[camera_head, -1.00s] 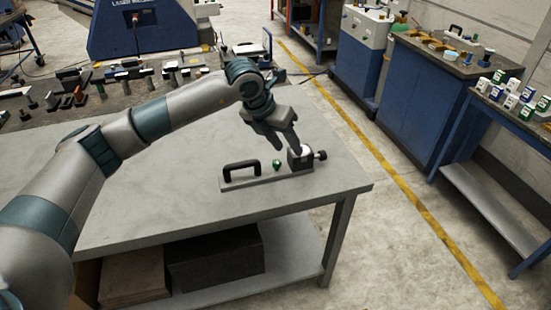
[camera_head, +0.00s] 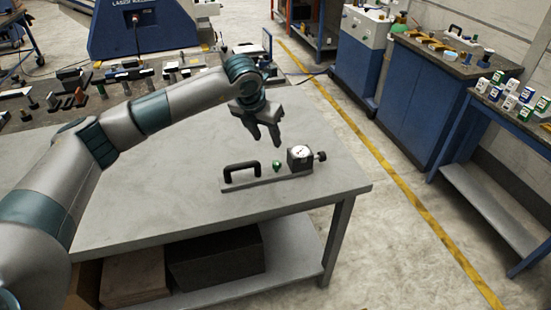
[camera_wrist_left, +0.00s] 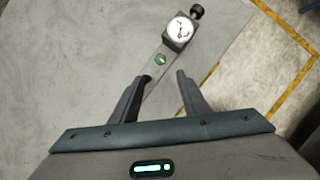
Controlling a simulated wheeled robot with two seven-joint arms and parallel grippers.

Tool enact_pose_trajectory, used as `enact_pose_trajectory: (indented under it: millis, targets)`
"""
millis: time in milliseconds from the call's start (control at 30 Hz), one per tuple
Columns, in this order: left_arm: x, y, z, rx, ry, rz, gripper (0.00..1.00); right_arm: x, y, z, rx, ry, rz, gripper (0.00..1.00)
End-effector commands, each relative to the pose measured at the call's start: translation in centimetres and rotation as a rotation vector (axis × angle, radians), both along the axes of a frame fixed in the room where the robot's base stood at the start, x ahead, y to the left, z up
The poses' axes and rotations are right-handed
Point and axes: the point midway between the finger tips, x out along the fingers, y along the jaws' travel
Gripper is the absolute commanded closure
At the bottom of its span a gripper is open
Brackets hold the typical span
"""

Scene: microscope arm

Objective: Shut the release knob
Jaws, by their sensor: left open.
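A flat grey bar (camera_head: 270,182) lies on the grey table. It carries a black handle (camera_head: 241,170) at its left end, a small green knob (camera_head: 276,166) in the middle, and a dark block with a white dial (camera_head: 300,157) at its right end. A black side knob (camera_head: 321,156) sticks out from the block's right side. I cannot tell which knob is the release knob. My left gripper (camera_head: 266,142) is open and empty, above the table and up-left of the dial block. In the left wrist view, the green knob (camera_wrist_left: 160,59) shows just beyond the open fingers.
The table top (camera_head: 130,205) around the bar is mostly clear. Several small tools and parts (camera_head: 120,75) stand along a bench at the back left. Blue cabinets (camera_head: 420,90) and a side bench stand across the aisle on the right.

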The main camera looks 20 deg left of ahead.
Motion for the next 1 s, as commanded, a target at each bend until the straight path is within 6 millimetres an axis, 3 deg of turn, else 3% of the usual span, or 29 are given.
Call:
enact_pose_trajectory:
  millis: [700,1000]
  targets:
    - [4.6,-0.9,-11.3,0.0,0.003,0.001,0.58,0.0,0.1,4.7,0.001,0.0,-0.001,0.69]
    - [5.5,-1.0,-13.5,0.0,0.0,-0.001,0.58,0.0,0.1,5.2,0.001,0.0,-0.001,0.69]
